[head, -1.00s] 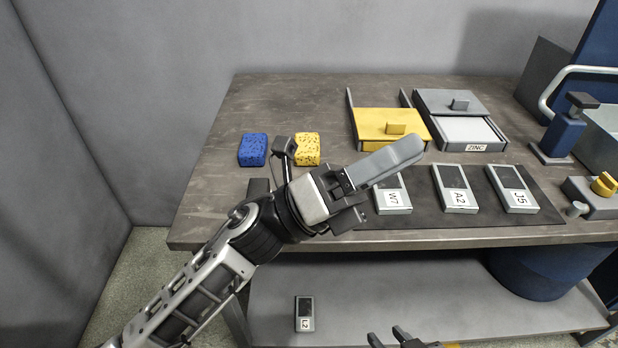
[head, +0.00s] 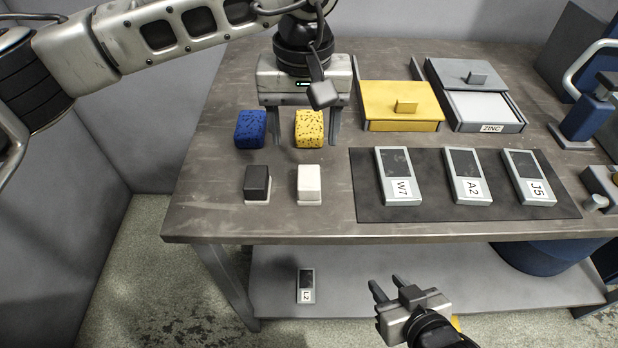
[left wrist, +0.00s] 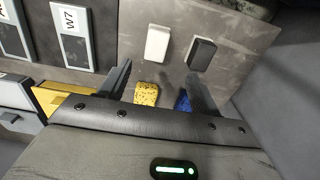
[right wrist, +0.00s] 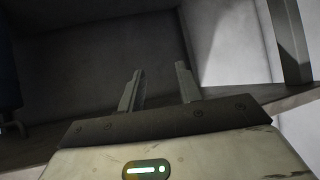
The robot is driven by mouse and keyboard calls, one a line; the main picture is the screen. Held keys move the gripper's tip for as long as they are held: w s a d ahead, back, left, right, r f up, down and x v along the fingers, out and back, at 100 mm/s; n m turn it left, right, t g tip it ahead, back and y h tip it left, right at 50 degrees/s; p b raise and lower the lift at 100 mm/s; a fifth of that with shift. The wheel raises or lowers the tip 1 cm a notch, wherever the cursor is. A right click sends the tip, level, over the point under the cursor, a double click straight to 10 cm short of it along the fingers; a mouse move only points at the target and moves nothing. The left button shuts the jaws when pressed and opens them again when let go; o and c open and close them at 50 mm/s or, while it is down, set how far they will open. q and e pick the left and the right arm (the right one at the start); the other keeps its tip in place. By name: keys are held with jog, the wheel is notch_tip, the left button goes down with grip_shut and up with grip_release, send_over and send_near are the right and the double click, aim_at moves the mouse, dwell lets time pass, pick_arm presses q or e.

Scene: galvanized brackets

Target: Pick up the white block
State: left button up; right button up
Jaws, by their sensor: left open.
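The white block (head: 309,180) stands on the workbench in front of the yellow speckled sponge (head: 309,128), to the right of a black block (head: 257,182). In the left wrist view the white block (left wrist: 158,42) lies beyond the fingertips. My left gripper (head: 305,142) is open and empty, pointing down over the bench around the yellow sponge's area, behind the white block. I cannot tell its exact height. It is not touching the white block. My right gripper (head: 385,284) is open and empty, low in front of the bench edge.
A blue sponge (head: 250,129) sits left of the yellow one. A dark mat (head: 420,207) to the right bears panels W7, A2 and J5. Yellow (head: 400,100) and grey (head: 470,75) lidded boxes stand behind. Panel L2 (head: 306,286) lies on the lower shelf.

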aim_at(309, 176)
pick_arm(q)
notch_tip(309, 176, down, 6)
jog(key=shift+f+p, duration=0.25)
jog(key=shift+p, duration=0.15)
jog(key=shift+d+f+p, duration=0.15)
jog(key=shift+f+p, duration=0.25)
jog(key=shift+f, duration=0.95)
jog(key=shift+d+f+p, duration=0.15)
jog(key=shift+f+p, duration=0.25)
jog(key=shift+f, duration=0.9)
jog(key=c, duration=1.1)
